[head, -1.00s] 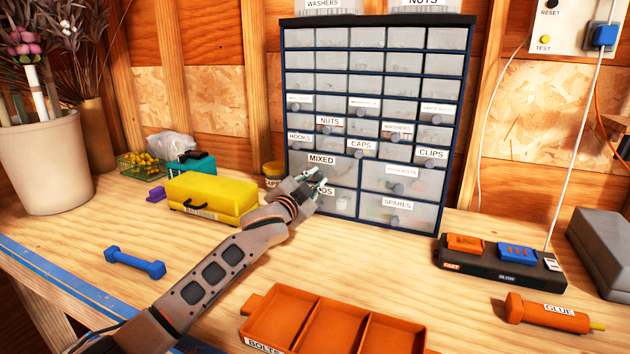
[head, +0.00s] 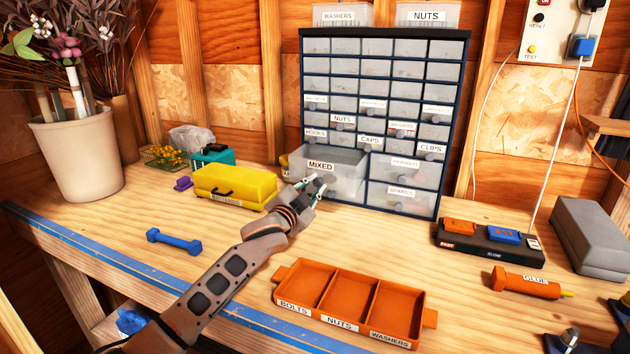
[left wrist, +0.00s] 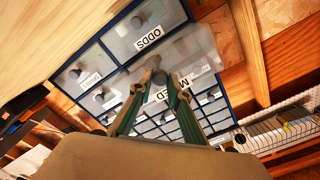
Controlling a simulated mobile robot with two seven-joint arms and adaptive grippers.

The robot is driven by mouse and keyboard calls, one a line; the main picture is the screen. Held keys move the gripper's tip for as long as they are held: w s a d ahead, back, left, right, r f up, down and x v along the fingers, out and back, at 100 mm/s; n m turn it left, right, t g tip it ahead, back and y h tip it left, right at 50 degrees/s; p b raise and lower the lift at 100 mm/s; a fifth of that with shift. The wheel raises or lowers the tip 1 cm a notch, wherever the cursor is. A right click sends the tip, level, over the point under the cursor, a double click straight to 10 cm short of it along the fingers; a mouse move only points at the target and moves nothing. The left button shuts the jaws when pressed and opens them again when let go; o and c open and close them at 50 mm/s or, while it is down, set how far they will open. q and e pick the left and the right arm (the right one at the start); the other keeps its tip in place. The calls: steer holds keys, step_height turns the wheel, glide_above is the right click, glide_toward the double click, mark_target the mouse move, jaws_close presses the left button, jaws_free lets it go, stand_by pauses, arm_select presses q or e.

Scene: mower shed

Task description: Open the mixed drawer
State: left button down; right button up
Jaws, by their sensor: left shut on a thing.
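The MIXED drawer (head: 338,160) is a translucent drawer at the lower left of the dark blue cabinet (head: 456,90). It sticks out from the cabinet front, and its open top shows. My left gripper (head: 318,184) is shut on the drawer's knob, just below the MIXED label. In the left wrist view the fingers (left wrist: 161,84) close around the knob, and part of the MIXED label shows beside them. The ODDS drawer (left wrist: 152,25) shows shut in that view. My right gripper is not in view.
An orange tray (head: 350,300) with compartments lies in front of the cabinet. A yellow case (head: 235,182) and a blue dumbbell-shaped piece (head: 174,241) are on the left.

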arm_select(q)
steer(key=c, duration=1.9)
jaws_free()
steer(key=shift+w+d, duration=0.1)
steer(key=shift+w, duration=0.15)
steer(key=v, duration=1.2)
steer(key=shift+s+f, duration=0.1)
